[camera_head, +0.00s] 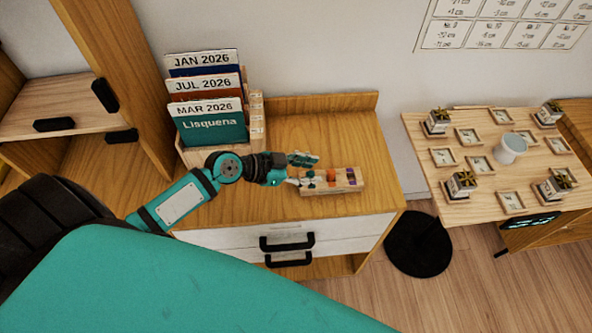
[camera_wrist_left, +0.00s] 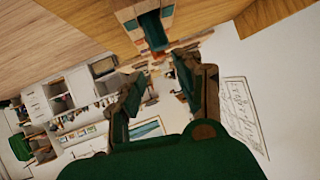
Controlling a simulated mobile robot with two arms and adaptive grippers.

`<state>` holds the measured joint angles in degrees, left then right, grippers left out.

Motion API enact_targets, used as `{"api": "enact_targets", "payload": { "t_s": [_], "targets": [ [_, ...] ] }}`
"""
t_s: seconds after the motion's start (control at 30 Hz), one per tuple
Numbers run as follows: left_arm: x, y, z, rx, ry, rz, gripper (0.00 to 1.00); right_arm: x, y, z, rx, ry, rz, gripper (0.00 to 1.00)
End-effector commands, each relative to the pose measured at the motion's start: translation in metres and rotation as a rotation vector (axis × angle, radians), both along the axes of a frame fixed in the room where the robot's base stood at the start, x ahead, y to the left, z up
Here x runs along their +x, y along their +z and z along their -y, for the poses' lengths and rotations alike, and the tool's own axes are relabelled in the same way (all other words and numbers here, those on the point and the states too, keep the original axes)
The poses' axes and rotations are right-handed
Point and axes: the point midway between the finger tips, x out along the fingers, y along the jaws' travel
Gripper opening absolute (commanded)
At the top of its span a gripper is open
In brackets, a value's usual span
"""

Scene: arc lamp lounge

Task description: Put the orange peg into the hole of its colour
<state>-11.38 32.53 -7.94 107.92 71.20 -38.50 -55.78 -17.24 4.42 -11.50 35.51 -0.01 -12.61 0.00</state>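A small wooden peg board (camera_head: 341,187) lies on the cabinet top, with an orange piece (camera_head: 331,175), a purple piece (camera_head: 350,177) and a teal piece at its left end. I cannot tell whether the orange piece is the peg or the marking of its hole. My left gripper (camera_head: 304,172) is at the left end of the board, fingers apart, with nothing clearly held. My right gripper is in neither view.
A file holder with dated folders (camera_head: 208,110) stands behind my left arm. A wooden table (camera_head: 480,207) at the right holds a white cup (camera_head: 509,148) and several small boxes. The cabinet top (camera_head: 330,125) behind the board is clear.

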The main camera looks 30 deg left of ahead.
Motion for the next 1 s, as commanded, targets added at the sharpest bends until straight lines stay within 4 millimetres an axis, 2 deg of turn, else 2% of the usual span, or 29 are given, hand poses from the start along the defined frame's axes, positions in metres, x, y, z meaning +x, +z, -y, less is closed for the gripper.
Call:
{"api": "enact_targets", "payload": {
  "t_s": [0.1, 0.3, 1.0],
  "targets": [
    [-0.015, 0.008, -0.013, 0.003, -0.002, -0.002, 0.35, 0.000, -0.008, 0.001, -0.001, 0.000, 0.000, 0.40],
    [-0.027, 0.019, -0.025, -0.001, -0.003, -0.001, 0.35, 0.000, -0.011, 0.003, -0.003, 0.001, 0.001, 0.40],
    [-0.028, 0.021, -0.026, -0.001, -0.002, 0.000, 0.35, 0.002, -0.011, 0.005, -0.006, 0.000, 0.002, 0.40]
  ]
}}
